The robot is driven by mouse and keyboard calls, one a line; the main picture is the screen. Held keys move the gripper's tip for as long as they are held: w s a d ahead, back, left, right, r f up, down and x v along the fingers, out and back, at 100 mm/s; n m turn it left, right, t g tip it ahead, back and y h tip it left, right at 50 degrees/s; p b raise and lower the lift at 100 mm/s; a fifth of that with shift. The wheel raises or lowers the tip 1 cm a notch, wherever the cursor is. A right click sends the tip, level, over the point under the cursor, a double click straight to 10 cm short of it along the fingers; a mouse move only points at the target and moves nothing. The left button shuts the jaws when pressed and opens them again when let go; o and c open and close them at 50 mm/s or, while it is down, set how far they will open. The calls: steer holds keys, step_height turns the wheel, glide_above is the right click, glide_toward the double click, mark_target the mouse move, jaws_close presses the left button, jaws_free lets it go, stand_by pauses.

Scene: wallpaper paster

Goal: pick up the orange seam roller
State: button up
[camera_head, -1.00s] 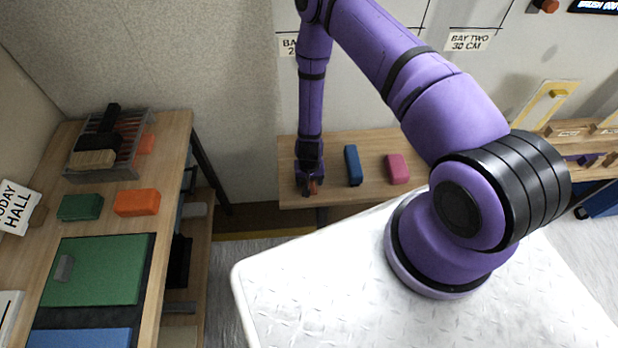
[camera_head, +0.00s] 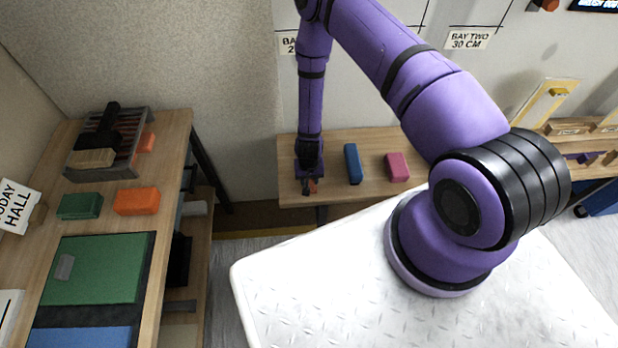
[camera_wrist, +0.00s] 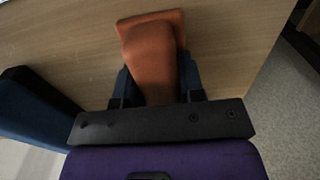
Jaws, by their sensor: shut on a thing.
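The orange seam roller (camera_wrist: 150,55) shows in the wrist view, between the two fingers of my gripper (camera_wrist: 155,88). My gripper is shut on it. A wider orange end lies beyond the fingertips, over the wooden bench top; I cannot tell whether it touches the wood. In the head view my gripper (camera_head: 308,187) is at the left end of the wooden bench (camera_head: 375,190), and only a small orange-red bit of the roller (camera_head: 313,186) shows beside the fingers.
A blue block (camera_head: 352,164) and a pink block (camera_head: 397,167) stand on the bench to the right of my gripper. On the left table are a rack (camera_head: 128,150) with tools, a green block (camera_head: 80,206) and an orange block (camera_head: 137,201).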

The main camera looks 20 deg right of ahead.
step_height(320, 180, up, 10)
steer(key=shift+r, duration=0.2)
stand_by(0.3)
